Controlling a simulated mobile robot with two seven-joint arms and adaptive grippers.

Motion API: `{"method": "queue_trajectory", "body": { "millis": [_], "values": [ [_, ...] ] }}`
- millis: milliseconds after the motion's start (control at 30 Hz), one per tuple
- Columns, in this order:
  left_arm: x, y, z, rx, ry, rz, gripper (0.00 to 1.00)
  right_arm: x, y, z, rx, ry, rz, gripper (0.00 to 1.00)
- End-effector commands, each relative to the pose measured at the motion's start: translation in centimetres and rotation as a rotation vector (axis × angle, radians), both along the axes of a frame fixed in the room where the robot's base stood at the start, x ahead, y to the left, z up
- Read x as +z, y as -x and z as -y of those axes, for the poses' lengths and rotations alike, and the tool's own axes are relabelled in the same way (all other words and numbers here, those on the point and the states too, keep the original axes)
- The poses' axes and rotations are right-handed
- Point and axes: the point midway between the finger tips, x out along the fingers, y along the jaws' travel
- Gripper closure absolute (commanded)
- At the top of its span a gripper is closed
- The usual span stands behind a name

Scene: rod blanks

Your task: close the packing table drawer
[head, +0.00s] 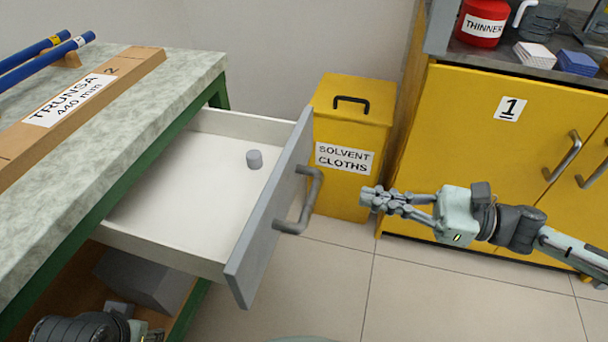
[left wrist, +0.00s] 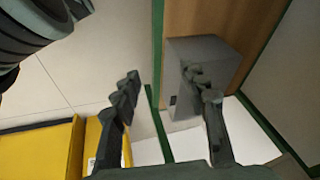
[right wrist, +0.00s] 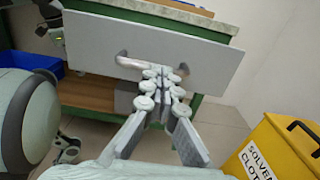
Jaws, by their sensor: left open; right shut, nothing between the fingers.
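The packing table drawer (head: 185,195) is pulled out from under the speckled table top.
A yellow solvent cloths bin (head: 345,190) stands just behind the drawer front. A yellow cabinet (head: 500,150) is at the right. A long carton (head: 75,110) and blue rods (head: 40,62) lie on the table. A grey box (head: 150,280) is below the drawer. Floor in front is clear.

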Motion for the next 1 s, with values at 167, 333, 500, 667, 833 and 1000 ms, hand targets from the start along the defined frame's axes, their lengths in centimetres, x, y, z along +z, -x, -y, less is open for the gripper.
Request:
{"method": "queue_trajectory", "body": {
  "millis": [167, 333, 500, 667, 833, 1000],
  "values": [
    [-0.7, -0.3, 0.0, -0.001, 0.004, -0.006, 0.56, 0.5, -1.3, -3.6, 0.003, -0.004, 0.007, 1.0],
    [-2.1, -0.9, 0.1, -0.004, 0.012, -0.011, 0.56, 0.5, -2.6, -7.0, 0.002, -0.005, 0.004, 1.0],
    [-3.5, -1.3, 0.1, -0.006, 0.019, -0.019, 0.56, 0.4, -3.5, -9.6, 0.002, -0.002, 0.003, 1.0],
    [-4.4, -1.5, 0.2, -0.007, 0.024, -0.022, 0.56, 0.2, -4.0, -11.0, 0.001, -0.001, 0.0, 1.0],
    [-4.8, -1.6, 0.2, -0.007, 0.025, -0.023, 0.56, 0.1, -4.1, -11.4, 0.0, 0.0, 0.0, 1.0],
    [-4.8, -1.6, 0.2, -0.007, 0.025, -0.022, 0.56, 0.0, -4.1, -11.4, 0.0, 0.0, 0.0, 1.0]
  ]
}}
